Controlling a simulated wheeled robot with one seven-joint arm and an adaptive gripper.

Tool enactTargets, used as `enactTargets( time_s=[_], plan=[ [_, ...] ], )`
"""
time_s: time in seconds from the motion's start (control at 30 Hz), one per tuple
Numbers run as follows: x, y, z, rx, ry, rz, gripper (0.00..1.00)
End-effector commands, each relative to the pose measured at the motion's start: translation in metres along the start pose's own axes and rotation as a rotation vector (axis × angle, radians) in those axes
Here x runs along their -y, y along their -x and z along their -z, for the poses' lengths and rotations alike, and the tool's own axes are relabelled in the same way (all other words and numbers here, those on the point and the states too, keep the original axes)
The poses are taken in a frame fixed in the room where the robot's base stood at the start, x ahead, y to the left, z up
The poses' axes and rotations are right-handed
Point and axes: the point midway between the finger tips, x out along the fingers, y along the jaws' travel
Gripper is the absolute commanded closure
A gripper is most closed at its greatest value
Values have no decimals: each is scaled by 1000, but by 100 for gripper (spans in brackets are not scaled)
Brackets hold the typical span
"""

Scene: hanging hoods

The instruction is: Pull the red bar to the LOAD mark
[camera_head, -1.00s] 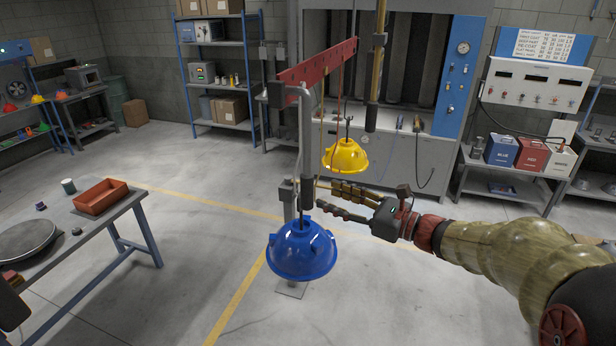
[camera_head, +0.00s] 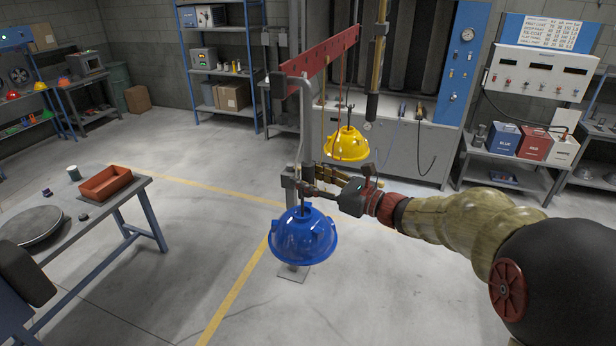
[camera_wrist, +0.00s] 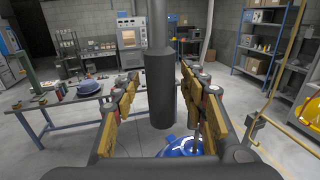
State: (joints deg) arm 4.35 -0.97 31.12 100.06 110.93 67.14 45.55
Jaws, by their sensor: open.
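The red bar (camera_head: 320,52) is perforated and runs overhead from near left to far right. A grey rod (camera_head: 303,115) bends down from its near end, with a dark cylindrical grip at its lower end. The grip (camera_wrist: 160,90) stands upright between my fingers in the wrist view. My gripper (camera_head: 310,180) is open, its fingers on either side of the grip; contact cannot be told. A blue hood (camera_head: 303,240) hangs just below my gripper and shows partly in the wrist view (camera_wrist: 182,147). A yellow hood (camera_head: 347,145) hangs farther back. I cannot make out a LOAD mark.
A table (camera_head: 150,190) with an orange tray (camera_head: 105,184) and a round grey plate (camera_head: 30,228) stands at the left. A booth with a blue panel (camera_head: 462,60) is behind the hoods. The floor between is open.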

Motion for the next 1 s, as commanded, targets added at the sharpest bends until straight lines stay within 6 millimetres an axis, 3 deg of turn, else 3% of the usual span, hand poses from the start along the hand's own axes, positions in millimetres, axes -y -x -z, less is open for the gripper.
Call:
enactTargets(
  time_s=[0.07, 0.8, 1.0],
  plan=[
    [0, 0, 0, 0, 0, 0, 57],
    [0, 0, 0, -1, 0, 0, 99],
    [0, 0, 0, -1, 0, 0, 100]
  ],
)
